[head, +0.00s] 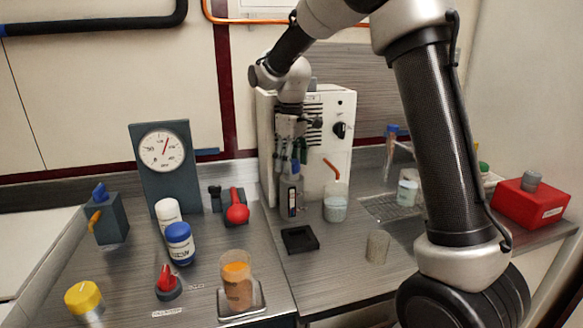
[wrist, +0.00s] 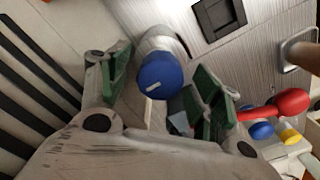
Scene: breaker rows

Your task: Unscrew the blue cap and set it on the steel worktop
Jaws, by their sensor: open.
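The blue cap (wrist: 160,75) sits on top of a clear bottle with a dark label (head: 291,200), which stands upright in front of the white cabinet. My gripper (head: 291,160) points down over the bottle's top. In the wrist view my gripper (wrist: 160,84) is open, with green-padded fingers on either side of the cap and gaps visible beside it.
A black square tray (head: 300,239) lies in front of the bottle. A beaker (head: 336,203) stands close at right, the white cabinet (head: 338,110) behind. A red-knobbed lever (head: 237,213) and a blue-lidded jar (head: 180,243) are at left. A small cup (head: 377,247) stands front right.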

